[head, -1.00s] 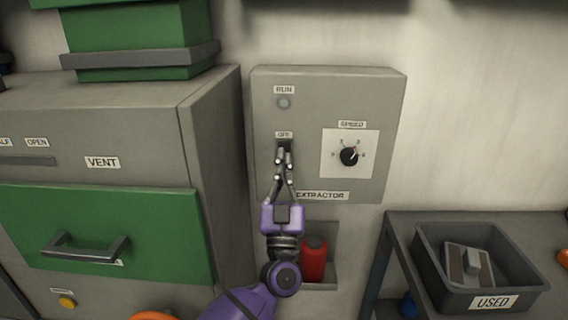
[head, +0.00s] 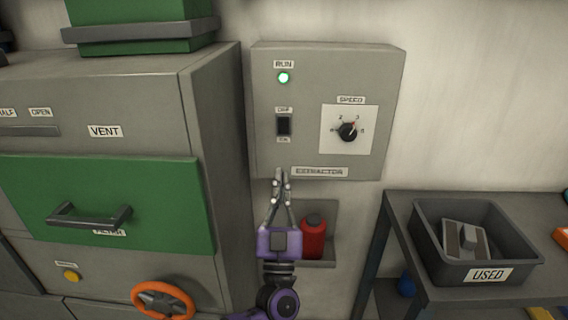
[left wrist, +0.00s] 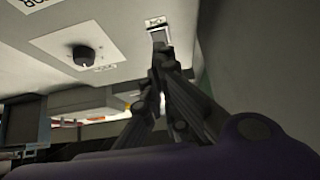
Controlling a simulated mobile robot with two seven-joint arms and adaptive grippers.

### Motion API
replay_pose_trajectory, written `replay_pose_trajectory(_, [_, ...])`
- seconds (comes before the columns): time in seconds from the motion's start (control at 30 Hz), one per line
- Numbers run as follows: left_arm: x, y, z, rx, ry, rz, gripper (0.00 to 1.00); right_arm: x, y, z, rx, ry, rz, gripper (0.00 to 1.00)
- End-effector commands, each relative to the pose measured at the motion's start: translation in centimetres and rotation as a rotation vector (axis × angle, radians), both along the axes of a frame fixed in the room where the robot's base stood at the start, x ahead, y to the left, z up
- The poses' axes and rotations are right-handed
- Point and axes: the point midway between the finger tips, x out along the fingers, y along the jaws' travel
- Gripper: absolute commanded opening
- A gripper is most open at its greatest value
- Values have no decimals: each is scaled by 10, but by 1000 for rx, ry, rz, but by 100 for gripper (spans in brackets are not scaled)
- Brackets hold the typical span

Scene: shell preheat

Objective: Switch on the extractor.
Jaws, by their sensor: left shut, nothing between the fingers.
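The extractor box (head: 265,150) is a grey panel on the wall in the head view. Its black rocker switch (head: 284,125) sits between an OFF label above and an ON label below. The round RUN lamp (head: 283,77) above it glows green. The speed dial (head: 347,131) is on a white plate to the right. My left gripper (head: 280,174) is shut and empty, with its fingertips just below the switch, near the box's lower edge. In the left wrist view the switch (left wrist: 158,35) shows just beyond the fingertips. My right gripper is not in view.
A grey cabinet with a green door (head: 150,190) and an orange handwheel (head: 163,300) stands to the left. A red bottle (head: 312,238) sits in a wall recess beside my left gripper. A dark USED bin (head: 440,262) rests on a table at the right.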

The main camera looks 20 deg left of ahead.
Motion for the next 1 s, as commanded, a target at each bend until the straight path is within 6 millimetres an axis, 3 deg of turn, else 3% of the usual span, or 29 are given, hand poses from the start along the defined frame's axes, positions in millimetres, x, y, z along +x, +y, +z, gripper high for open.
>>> replay_pose_trajectory(0.03, [-6, -2, -10, -1, 4, 0, 0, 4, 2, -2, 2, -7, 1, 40])
replay_pose_trajectory(0.23, [-17, -5, -22, 0, 0, 0, 0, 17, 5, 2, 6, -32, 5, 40])
replay_pose_trajectory(0.8, [-18, -6, -23, -12, -3, -15, 0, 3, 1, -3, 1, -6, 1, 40])
replay_pose_trajectory(0.87, [-14, -12, -25, -26, 7, -58, 0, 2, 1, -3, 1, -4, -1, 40])
replay_pose_trajectory(1.0, [-3, -47, -29, -17, 59, -235, 0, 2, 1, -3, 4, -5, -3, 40])
